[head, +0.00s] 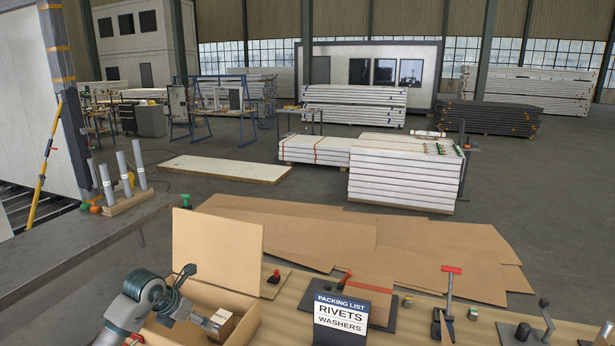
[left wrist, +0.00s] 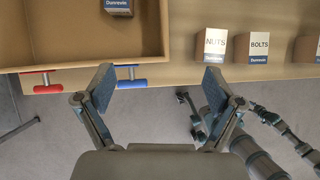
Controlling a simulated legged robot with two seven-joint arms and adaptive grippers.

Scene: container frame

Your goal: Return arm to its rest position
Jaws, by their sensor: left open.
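My left gripper (head: 203,321) is at the near side of the open cardboard carton (head: 238,331) in the head view. In the left wrist view my left gripper (left wrist: 158,86) has its two fingers spread wide with nothing between them. It is over the bench's front edge, just outside the carton wall (left wrist: 60,63). A small box (head: 223,324) sits inside the carton. It also shows in the left wrist view (left wrist: 118,7), with a blue Dunrevin label.
A red handle (left wrist: 45,88) and a blue handle (left wrist: 131,83) lie by the carton's near edge. Boxes marked NUTS (left wrist: 214,43) and BOLTS (left wrist: 258,43) stand to the right. A packing list sign (head: 341,312) stands on the bench. A grey table (head: 85,235) is at left.

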